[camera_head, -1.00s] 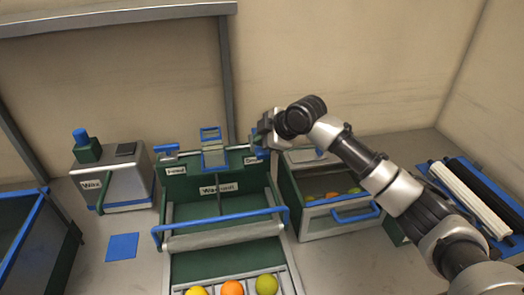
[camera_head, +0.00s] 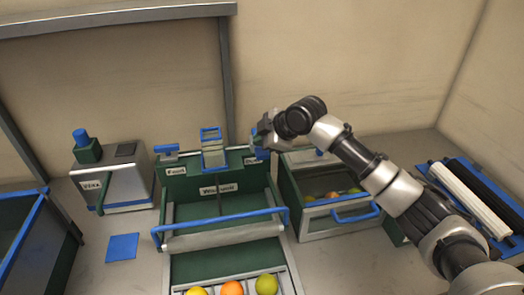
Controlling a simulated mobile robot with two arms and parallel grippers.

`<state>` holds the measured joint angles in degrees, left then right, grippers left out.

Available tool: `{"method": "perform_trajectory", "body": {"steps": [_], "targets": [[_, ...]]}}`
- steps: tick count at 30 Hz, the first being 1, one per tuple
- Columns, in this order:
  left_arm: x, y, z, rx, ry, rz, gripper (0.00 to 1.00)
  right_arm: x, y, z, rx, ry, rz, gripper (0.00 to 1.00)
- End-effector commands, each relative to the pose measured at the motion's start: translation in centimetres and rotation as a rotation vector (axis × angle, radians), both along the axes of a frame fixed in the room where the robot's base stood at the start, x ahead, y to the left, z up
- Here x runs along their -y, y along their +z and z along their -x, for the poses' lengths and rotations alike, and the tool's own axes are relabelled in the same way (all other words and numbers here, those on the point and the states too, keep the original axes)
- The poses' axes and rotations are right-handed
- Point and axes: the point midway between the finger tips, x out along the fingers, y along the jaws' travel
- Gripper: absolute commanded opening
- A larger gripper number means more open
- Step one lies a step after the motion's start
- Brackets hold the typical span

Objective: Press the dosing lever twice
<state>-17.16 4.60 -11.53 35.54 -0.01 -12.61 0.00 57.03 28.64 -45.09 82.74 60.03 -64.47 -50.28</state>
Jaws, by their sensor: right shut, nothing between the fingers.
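The green dosing and washing station (camera_head: 178,188) stands in the middle, with blue-topped parts along its back panel. A blue lever (camera_head: 256,152) at its right end, above a small white label, appears to be the dosing lever; my right gripper partly hides it. My right gripper (camera_head: 263,141) is shut with nothing in it, right at this lever; I cannot tell whether they touch. Another blue lever (camera_head: 166,149) is at the panel's left end. My left gripper is not in view.
A blue bar (camera_head: 222,222) spans the station. Several fruits, including an orange one (camera_head: 232,289), lie in front. A fruit bin with a blue handle (camera_head: 357,214) stands right, a grey-green device (camera_head: 125,180) left. A blue square (camera_head: 122,247) lies on the counter.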

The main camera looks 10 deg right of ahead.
Motion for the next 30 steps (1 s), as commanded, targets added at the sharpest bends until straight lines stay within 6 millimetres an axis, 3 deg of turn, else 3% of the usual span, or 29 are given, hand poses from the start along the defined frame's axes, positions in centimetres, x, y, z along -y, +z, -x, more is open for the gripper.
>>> {"method": "perform_trajectory", "body": {"steps": [30], "targets": [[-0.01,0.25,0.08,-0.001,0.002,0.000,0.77,-0.01,-0.82,0.01,0.000,0.001,0.001,0.00]]}}
